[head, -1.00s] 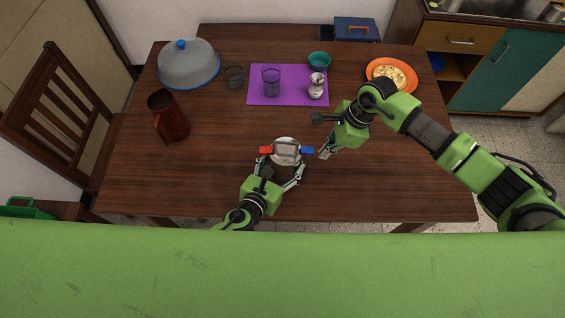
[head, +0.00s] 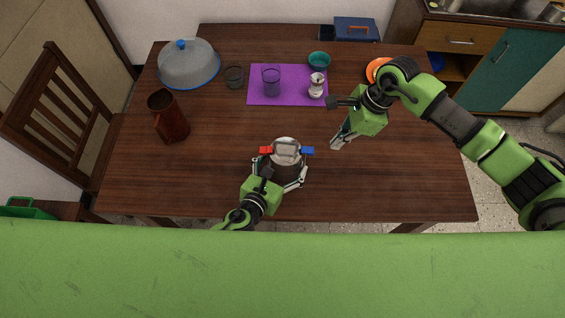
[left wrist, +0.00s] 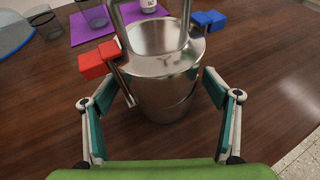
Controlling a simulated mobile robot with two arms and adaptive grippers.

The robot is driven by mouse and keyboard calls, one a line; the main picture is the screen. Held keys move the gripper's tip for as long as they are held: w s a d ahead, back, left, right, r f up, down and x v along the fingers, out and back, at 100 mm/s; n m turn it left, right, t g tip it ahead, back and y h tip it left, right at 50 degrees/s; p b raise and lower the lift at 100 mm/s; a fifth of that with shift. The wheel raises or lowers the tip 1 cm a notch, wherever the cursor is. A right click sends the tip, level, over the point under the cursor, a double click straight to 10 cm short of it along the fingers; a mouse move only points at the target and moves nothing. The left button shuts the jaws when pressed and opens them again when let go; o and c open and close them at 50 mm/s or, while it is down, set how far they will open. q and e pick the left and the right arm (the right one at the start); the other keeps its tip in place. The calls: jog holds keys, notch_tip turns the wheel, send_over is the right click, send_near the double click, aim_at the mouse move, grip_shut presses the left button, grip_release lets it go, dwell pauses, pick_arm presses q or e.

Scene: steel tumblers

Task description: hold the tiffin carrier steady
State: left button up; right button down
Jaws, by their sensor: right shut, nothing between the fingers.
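The tiffin carrier (head: 286,151) is a round steel pot with a lid, a bail handle, a red clip on its left and a blue clip on its right. It stands upright near the table's front edge and fills the middle of the left wrist view (left wrist: 165,95). My left gripper (head: 281,172) is open, with one finger on either side of the carrier's body. In the left wrist view wood shows between the left finger and the body; whether the right finger touches is unclear. My right gripper (head: 335,143) is shut and empty above the table, right of the carrier.
A purple mat (head: 258,98) bears a glass (head: 271,82) and a small pale vessel (head: 316,86). A grey dome (head: 188,66), another glass (head: 233,77), a brown pitcher (head: 170,118) and a teal bowl (head: 319,61) stand around it. An orange plate (head: 372,68) is partly hidden by my right arm.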

pick_arm(q)
jog(key=shift+s+a, duration=0.15)
jog(key=shift+s, duration=0.05)
jog(key=v, duration=1.1)
jog(key=shift+s+r, duration=0.2)
jog(key=shift+r, duration=0.05)
